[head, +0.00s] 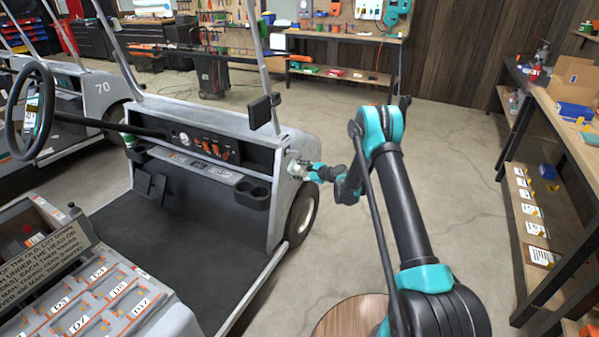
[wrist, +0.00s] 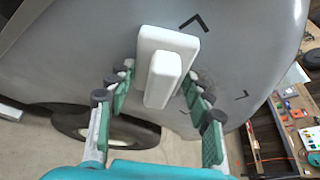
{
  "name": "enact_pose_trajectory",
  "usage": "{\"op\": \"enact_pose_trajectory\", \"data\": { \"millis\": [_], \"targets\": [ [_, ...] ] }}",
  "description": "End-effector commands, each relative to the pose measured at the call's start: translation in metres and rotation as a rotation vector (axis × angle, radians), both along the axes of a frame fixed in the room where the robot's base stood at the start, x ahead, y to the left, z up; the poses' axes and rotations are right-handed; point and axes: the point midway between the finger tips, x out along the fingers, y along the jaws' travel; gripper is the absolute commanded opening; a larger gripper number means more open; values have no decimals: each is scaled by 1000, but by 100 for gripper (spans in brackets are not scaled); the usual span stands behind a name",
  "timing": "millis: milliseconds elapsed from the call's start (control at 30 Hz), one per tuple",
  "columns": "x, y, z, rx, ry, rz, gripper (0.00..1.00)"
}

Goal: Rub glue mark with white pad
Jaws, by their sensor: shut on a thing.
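The white pad (wrist: 168,42) is a flat block with a white grip block (wrist: 162,80) standing off its back. My gripper (wrist: 160,82) is shut on that grip, with green-lined fingers on both sides. The pad faces the grey cart body panel (wrist: 85,55); I cannot tell whether it touches. Black corner marks, one above the pad (wrist: 195,22) and one to its right (wrist: 242,96), are on the panel. In the head view my gripper (head: 305,171) is at the cart's front side, above the wheel.
The cart's front wheel (head: 302,213) is below my gripper. The roof post and mirror (head: 263,110) rise to its left. A long workbench (head: 560,135) with shelves stands on the right. The concrete floor (head: 455,150) between is clear. A round wooden top (head: 350,318) is at the bottom.

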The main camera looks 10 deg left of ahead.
Motion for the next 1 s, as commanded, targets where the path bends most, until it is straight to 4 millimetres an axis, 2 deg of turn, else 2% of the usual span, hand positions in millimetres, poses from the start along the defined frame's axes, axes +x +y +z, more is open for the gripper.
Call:
{"op": "enact_pose_trajectory", "data": {
  "millis": [500, 767, 1000],
  "targets": [
    [33, -14, 0, 0, 0, 0, 28],
    [41, -17, 0, 0, -1, -1, 28],
    [59, -22, 0, 1, 0, -1, 28]
  ]
}}
